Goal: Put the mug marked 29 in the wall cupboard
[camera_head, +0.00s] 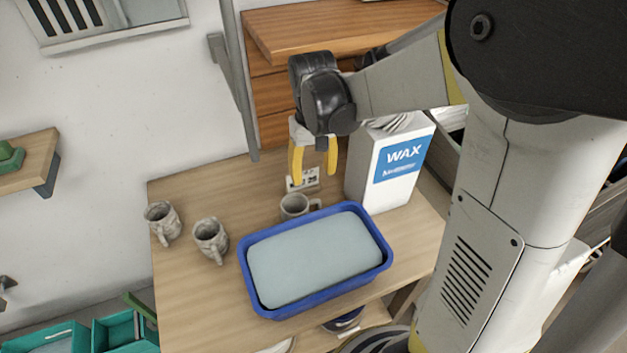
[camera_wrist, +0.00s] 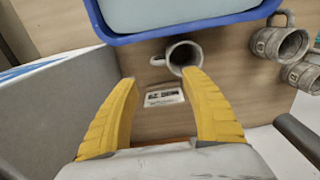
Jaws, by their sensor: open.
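Three grey, stone-patterned mugs stand on the wooden table (camera_head: 190,290): a left mug (camera_head: 161,221), a middle mug (camera_head: 210,238) and a right mug (camera_head: 293,206) behind the blue tub. I cannot read a 29 on any of them. My gripper (camera_head: 314,176) is open and empty, pointing down above the table near the right mug. In the wrist view, that mug (camera_wrist: 184,53) is just beyond the yellow fingertips (camera_wrist: 160,80), its handle to the left. The other two mugs (camera_wrist: 279,43) (camera_wrist: 303,76) are farther right. I cannot clearly identify the wall cupboard.
A blue tub (camera_head: 256,296) with a pale block sits in front of the right mug. A white WAX box (camera_head: 368,170) stands close right of my gripper. A small printed card (camera_head: 303,181) lies behind the mug. A wall shelf (camera_head: 28,165) is at left.

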